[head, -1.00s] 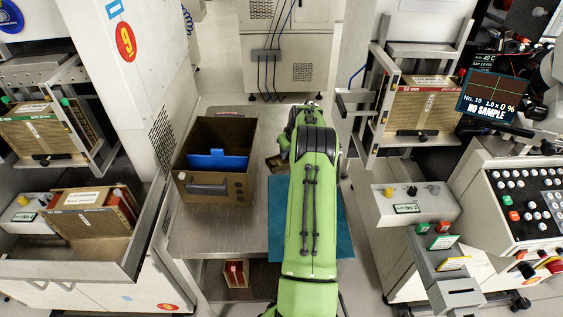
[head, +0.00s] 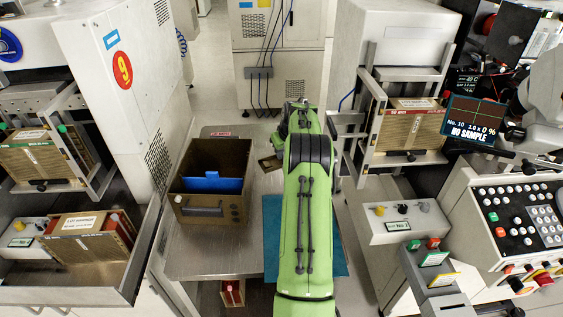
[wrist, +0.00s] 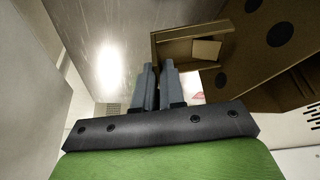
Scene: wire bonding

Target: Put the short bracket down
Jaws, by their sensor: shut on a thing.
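The short bracket (wrist: 161,50) is a small brown U-shaped piece with a tan patch inside, at the top centre of the wrist view. In the head view the bracket (head: 270,163) shows small, just right of the brown box and left of my green arm. My gripper (wrist: 156,66) is shut on the bracket's near left end, with its two grey fingers close together. In the head view the arm hides the fingers. I cannot tell whether the bracket touches the metal table top (head: 205,262) or hangs above it.
The brown box (head: 222,212) with a blue divider (head: 212,184) stands close to the bracket's side; it also fills the wrist view's right (wrist: 262,75). A teal mat (head: 272,235) lies under my arm. Machines flank the table. Bare metal shows in front of the box.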

